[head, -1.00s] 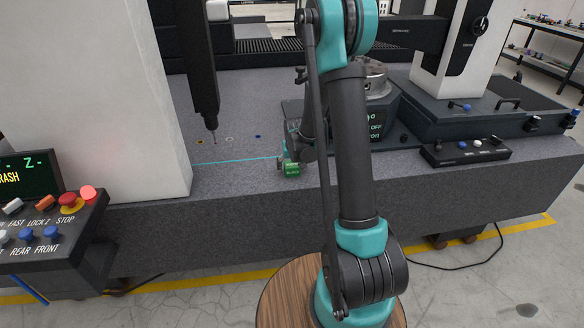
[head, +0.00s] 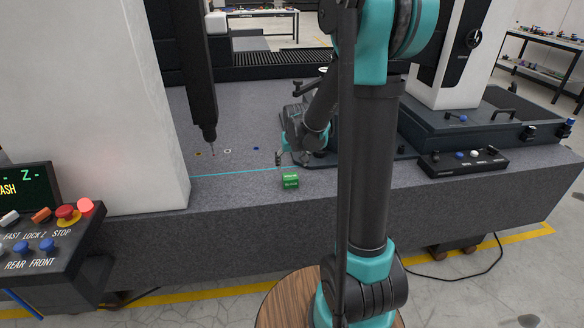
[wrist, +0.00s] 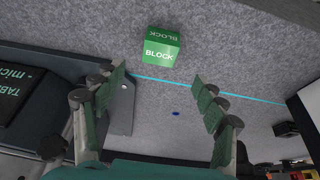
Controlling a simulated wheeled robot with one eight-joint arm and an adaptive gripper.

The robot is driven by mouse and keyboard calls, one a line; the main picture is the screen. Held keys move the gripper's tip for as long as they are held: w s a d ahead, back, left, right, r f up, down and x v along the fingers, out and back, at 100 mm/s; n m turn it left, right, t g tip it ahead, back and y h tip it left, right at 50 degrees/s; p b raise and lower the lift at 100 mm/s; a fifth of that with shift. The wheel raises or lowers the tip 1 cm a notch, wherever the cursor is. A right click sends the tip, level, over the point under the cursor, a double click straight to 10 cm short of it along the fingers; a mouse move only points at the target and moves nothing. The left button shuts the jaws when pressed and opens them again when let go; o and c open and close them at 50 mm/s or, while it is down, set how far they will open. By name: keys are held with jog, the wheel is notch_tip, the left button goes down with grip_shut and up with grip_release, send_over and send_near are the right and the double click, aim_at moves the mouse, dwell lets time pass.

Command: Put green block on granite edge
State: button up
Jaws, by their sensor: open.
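The green block (head: 290,181) sits on the granite bed (head: 236,184) close to its front edge, in front of the cyan line. In the wrist view the green block (wrist: 162,47) rests on the speckled granite beyond my fingertips, with its lettering readable. My gripper (head: 279,159) is just behind the block, apart from it. The wrist view shows my gripper (wrist: 158,80) open, with nothing between the green-padded fingers. Part of my gripper is hard to make out against the dark equipment in the head view.
A dark vertical probe column (head: 203,80) hangs at the left beside a white pillar (head: 95,90). A control panel (head: 45,245) stands front left. A dark machine base (head: 480,115) and small button box (head: 463,162) stand on the right. Granite left of the block is clear.

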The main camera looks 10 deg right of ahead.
jog(key=s+d, duration=0.2)
jog(key=s, duration=1.1)
jog(key=s+d+f, duration=0.1)
jog(key=s+d, duration=0.1)
jog(key=s, duration=1.1)
jog(key=shift+f, duration=0.25)
